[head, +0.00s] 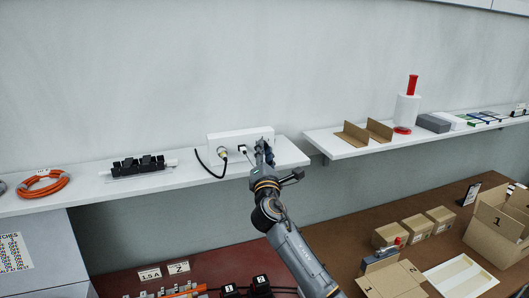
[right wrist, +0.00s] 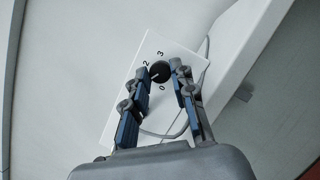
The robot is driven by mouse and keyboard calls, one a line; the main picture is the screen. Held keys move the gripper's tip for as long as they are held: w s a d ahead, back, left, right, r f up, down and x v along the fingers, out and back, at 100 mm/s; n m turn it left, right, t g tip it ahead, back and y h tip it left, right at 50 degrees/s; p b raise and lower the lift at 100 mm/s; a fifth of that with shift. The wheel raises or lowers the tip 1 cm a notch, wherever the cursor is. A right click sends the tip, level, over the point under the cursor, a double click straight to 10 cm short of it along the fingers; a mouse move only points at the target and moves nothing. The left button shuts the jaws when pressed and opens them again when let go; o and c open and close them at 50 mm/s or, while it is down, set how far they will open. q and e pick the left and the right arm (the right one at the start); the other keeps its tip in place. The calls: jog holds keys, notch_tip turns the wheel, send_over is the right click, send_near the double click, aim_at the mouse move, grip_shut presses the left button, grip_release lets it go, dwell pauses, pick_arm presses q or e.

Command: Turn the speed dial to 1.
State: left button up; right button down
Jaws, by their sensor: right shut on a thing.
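The speed dial (right wrist: 158,72) is a round black knob on the white face of a control box (right wrist: 150,48). The marks 0, 2 and 3 show around it; no 1 is visible, and the left finger covers that side. A small pale pointer line seems to face left, towards that finger, but is too small to read surely. My right gripper (right wrist: 168,75) has its blue-padded fingers on either side of the dial, shut on it. In the head view the white box (head: 225,137) stands on the shelf, with my right gripper (head: 265,151) at its right end. My left gripper is not in view.
Cables plug into the box front left of my gripper; a black cable (head: 209,168) hangs in front. The shelf (head: 100,190) also bears a black rack (head: 138,166) and an orange cable coil (head: 43,184). A second shelf (head: 345,150) is at right. Cartons stand on the table below.

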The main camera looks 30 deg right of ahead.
jog(key=c, duration=1.1)
grip_release()
jog(key=v, duration=1.2)
jog(key=shift+f, duration=0.1)
